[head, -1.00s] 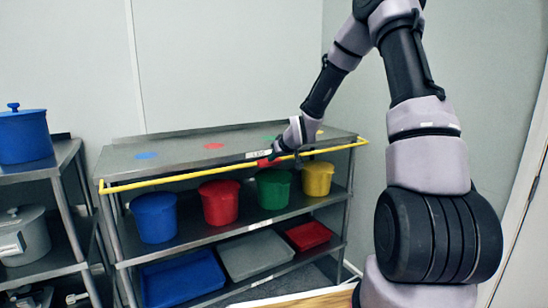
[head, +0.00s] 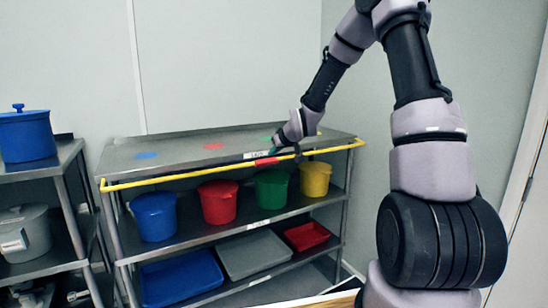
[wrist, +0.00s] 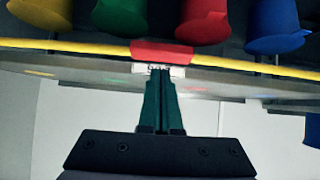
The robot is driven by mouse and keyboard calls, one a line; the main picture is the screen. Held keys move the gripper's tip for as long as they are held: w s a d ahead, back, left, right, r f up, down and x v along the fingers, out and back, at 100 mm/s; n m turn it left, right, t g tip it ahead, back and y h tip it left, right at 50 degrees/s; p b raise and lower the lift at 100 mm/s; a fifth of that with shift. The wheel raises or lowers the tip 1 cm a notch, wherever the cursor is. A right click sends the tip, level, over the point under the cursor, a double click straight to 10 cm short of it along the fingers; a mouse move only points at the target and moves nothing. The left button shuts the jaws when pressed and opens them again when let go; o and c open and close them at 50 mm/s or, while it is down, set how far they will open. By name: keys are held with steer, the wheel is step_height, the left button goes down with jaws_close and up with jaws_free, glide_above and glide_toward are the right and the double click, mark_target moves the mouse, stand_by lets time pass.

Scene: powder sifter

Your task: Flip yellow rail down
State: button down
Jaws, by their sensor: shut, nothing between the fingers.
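The yellow rail (head: 215,171) runs along the front of the steel shelf unit, level with its top surface, with a red section (head: 266,161) near its middle. In the wrist view the rail (wrist: 92,48) crosses the upper part of the picture, with its red grip (wrist: 162,54) just beyond my fingertips. My gripper (head: 298,152) is shut and empty, close to the rail just right of the red section in the head view. Its dark green fingers also show in the wrist view (wrist: 160,78). Whether the fingertips touch the rail, I cannot tell.
The shelf top (head: 190,148) bears coloured dots. On the middle shelf stand blue (head: 155,216), red (head: 217,202), green (head: 272,189) and yellow (head: 316,179) buckets. Trays lie below. A second shelf on the left holds a blue pot (head: 26,134).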

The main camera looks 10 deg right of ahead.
steer(key=s+d+f, duration=0.2)
steer(key=s+f, duration=0.2)
steer(key=s, duration=0.2)
steer(key=shift+s, duration=0.3)
steer(key=shift+d, duration=0.1)
